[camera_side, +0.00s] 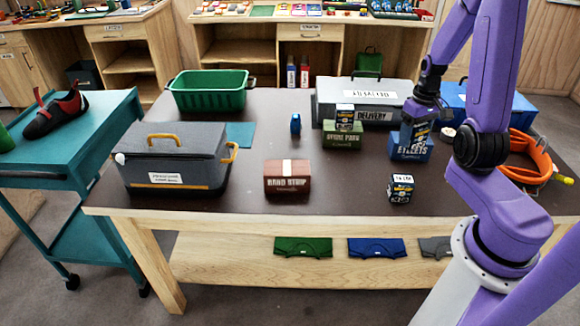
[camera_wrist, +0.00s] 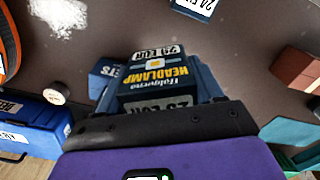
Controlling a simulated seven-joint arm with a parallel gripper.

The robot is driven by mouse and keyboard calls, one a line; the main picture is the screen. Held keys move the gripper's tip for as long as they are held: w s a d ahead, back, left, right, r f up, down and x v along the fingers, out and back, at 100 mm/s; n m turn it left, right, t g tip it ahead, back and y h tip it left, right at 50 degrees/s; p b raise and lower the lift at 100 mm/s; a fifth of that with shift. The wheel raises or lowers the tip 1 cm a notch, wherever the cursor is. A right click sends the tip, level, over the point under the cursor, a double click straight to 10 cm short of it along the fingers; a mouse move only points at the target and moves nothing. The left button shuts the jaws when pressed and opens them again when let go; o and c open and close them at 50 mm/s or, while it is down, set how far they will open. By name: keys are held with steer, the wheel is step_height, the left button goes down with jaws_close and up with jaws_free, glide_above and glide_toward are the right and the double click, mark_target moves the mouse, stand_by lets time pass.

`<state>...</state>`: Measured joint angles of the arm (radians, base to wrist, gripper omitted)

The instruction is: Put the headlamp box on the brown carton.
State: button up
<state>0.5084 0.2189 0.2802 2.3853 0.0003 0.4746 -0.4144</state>
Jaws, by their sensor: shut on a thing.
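The headlamp box (camera_side: 414,134), dark with a yellow HEADLAMP label, is between the jaws of my gripper (camera_side: 417,120). In the wrist view the headlamp box (camera_wrist: 160,78) fills the space between the fingers. It is upright at a blue carton (camera_side: 410,151) marked EYELETS; I cannot tell whether it touches that carton. The brown carton (camera_side: 287,180), marked with a pale label and a light strip on top, stands on the table left of my gripper, with nothing on it. It also shows at the right of the wrist view (camera_wrist: 300,70).
A similar small box (camera_side: 345,115) stands on a green carton (camera_side: 342,136). Another dark box (camera_side: 401,189) stands near the front edge. A grey delivery case (camera_side: 370,97) is behind, a grey toolbox (camera_side: 172,160) at left, orange rope (camera_side: 522,165) at right. Table between brown carton and toolbox is clear.

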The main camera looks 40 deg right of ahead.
steer(key=w+a+r+n, duration=0.2)
steer(key=w+a+n, duration=0.15)
steer(key=a, duration=0.55)
steer(key=w+a+r+n, duration=0.25)
steer(key=a+n, duration=0.25)
steer(key=a, duration=0.3)
steer(key=w+a+r+n, duration=0.2)
steer(key=a+r+n, duration=0.15)
steer(key=a, duration=0.55)
glide_above(287, 167)
steer(key=s, duration=0.1)
steer(key=shift+n, duration=0.3)
step_height(287, 167, down, 10)
steer(key=shift+s+r, duration=0.1)
steer(key=shift+r, duration=0.05)
steer(key=shift+w+a+f, duration=0.1)
steer(key=shift+w+f, duration=0.4)
steer(key=shift+f, duration=1.6)
steer(key=shift+f, duration=0.15)
steer(key=o, duration=1.1)
